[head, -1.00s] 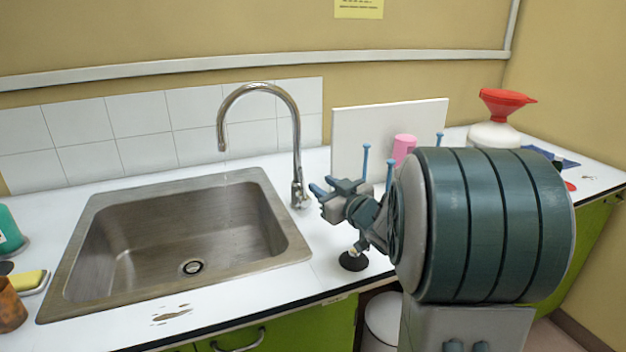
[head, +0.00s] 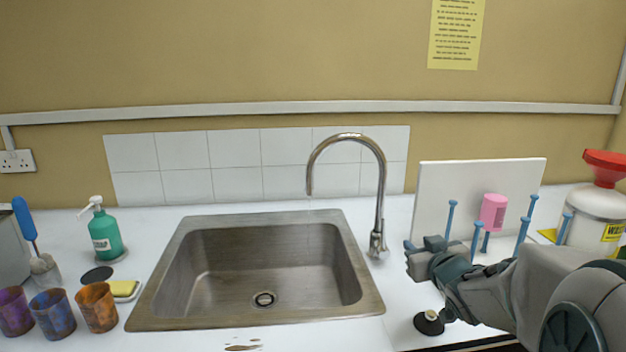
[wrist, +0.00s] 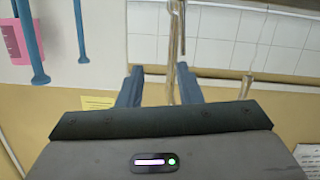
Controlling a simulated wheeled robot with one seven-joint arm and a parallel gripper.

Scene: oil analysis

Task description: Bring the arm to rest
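My gripper (head: 424,258) is at the end of my arm, in the right part of the head view. It is over the white counter, to the right of the tap and in front of the white peg rack. In the wrist view its two blue-grey fingers (wrist: 160,84) stand apart with nothing held between them. The tap and wall tiles show beyond the fingers. The arm comes in from the lower right and hides part of the counter and the rack's foot.
The steel sink (head: 260,270) and tap (head: 379,205) are left of my gripper. A white rack (head: 445,185) with blue pegs bears a pink vessel (head: 493,212). A waste container (head: 598,220) with red funnel stands right. Several cups, a soap bottle (head: 106,236) and sponge (head: 124,288) stand left.

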